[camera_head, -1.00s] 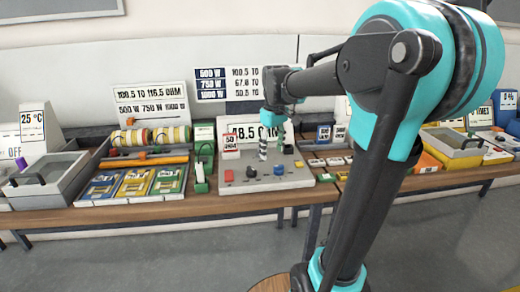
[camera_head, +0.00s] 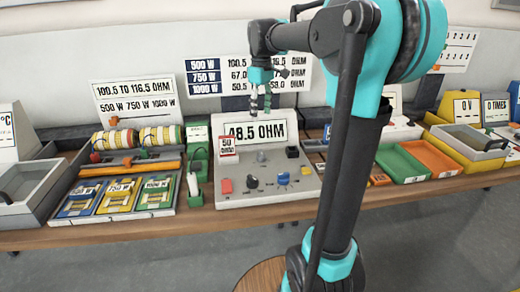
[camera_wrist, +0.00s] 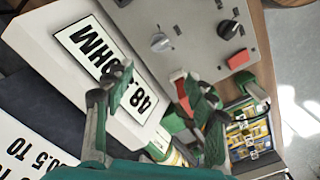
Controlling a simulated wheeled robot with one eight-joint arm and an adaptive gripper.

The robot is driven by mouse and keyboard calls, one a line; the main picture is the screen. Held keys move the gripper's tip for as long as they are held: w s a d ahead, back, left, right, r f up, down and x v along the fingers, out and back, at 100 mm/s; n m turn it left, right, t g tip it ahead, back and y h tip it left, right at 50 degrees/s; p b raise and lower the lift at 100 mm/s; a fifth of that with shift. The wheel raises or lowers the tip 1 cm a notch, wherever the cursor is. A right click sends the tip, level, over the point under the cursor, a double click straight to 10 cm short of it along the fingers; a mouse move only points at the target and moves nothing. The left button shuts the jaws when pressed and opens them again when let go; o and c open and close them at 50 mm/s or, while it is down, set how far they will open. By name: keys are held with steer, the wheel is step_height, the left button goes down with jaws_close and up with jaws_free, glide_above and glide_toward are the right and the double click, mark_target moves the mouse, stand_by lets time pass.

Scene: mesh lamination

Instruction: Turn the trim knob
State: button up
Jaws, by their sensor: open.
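The grey control panel (camera_head: 240,200) stands on the bench with a 48.5 OHM display (camera_head: 257,132) at its back. On it are a black knob (camera_head: 252,182), a blue knob (camera_head: 283,178), a red button (camera_head: 226,186) and a grey post (camera_head: 261,156). I cannot read which control is the trim knob. My gripper (camera_head: 260,108) is open and empty, above the panel in front of the display. In the wrist view my open fingers (camera_wrist: 160,84) are apart from the dark knob (camera_wrist: 228,30), the grey round control (camera_wrist: 160,42) and the red button (camera_wrist: 239,59).
A green holder (camera_head: 194,200) is close on the left, beside a tray of coloured cards (camera_head: 115,196). Green and orange trays (camera_head: 403,164) lie to the right.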

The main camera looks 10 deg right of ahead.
mark_target(261, 152)
step_height(261, 152, down, 17)
steer(key=shift+f, duration=0.1)
stand_by(0.4)
steer(key=shift+c, duration=0.4)
steer(key=c, duration=1.1)
steer(key=shift+m, duration=2.9)
steer(key=o, duration=1.2)
